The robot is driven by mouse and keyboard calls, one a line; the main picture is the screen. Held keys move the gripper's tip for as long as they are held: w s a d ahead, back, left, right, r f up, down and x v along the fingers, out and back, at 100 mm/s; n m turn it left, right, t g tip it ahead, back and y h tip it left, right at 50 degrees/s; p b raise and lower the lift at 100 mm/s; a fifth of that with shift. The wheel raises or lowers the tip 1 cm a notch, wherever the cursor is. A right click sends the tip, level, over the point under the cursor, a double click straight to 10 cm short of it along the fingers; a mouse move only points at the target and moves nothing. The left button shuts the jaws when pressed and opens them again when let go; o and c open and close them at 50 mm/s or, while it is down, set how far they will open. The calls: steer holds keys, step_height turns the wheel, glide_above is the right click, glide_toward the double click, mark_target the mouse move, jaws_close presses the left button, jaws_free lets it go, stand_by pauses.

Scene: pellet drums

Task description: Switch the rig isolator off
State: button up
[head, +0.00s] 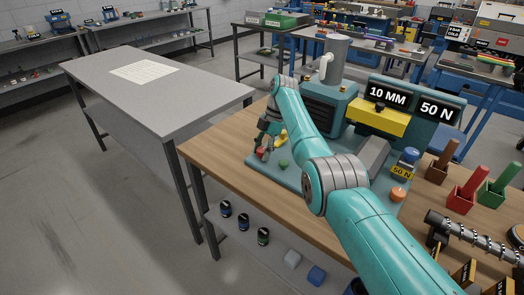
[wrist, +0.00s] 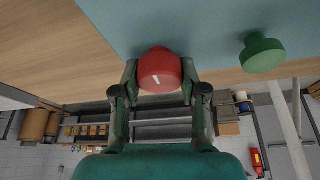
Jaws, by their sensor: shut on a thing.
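A red rotary knob with a short white mark (wrist: 160,69) sits on the rig's teal base plate (wrist: 130,25). I take it to be the isolator, though no label is readable. The mark is slightly tilted from upright in the wrist view. My gripper (wrist: 159,75) has one finger on each side of the knob and is shut on it. In the head view my gripper (head: 264,144) is at the near left corner of the rig, and the red knob (head: 261,151) shows partly behind the fingers. A green button (wrist: 263,53) stands apart to the right of the knob.
The rig's displays (head: 410,103) read 10 MM and 50 N. An orange button (head: 397,194) and blue knob (head: 410,155) are on its right. Red and green bins (head: 466,190) stand farther right. A grey table (head: 190,90) with a paper sheet is at left.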

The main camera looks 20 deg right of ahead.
mark_target(262, 149)
stand_by(0.4)
steer(key=o, duration=1.1)
steer(key=shift+o, duration=0.2)
steer(key=v, duration=0.6)
steer(key=shift+w+r, duration=0.1)
steer(key=shift+r, duration=0.1)
steer(key=shift+d+r, duration=0.25)
steer(key=shift+r, duration=0.25)
